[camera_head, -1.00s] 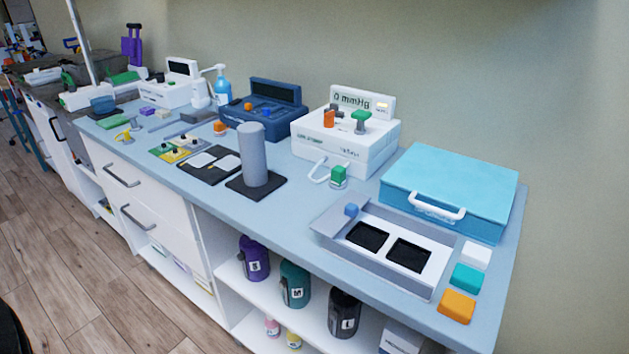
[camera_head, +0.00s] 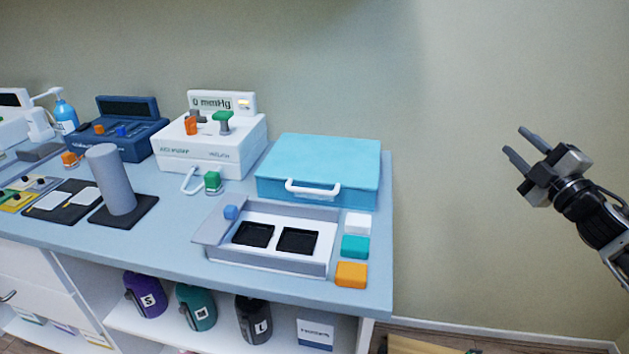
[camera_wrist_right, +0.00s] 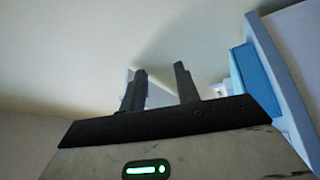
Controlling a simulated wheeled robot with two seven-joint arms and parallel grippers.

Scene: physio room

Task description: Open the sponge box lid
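A closed turquoise box (camera_head: 318,160) with a white front handle (camera_head: 313,188) sits at the right end of the counter; its lid is down. In front of it is a low grey-white tray (camera_head: 275,262) with two black pads and a blue knob (camera_head: 230,212) on its left flap. I cannot tell for sure which one is the sponge box. My right gripper (camera_head: 515,141) is raised in the air right of the counter, apart from both, with its fingers parted and empty. A blue box side (camera_wrist_right: 256,80) shows at the right of the wrist view. My left gripper is out of view.
White (camera_head: 357,224), teal (camera_head: 355,247) and orange (camera_head: 351,275) blocks lie right of the tray. A white pressure device (camera_head: 210,150) stands left of the turquoise box. A grey cylinder (camera_head: 112,180) is further left. The space between counter and right gripper is free.

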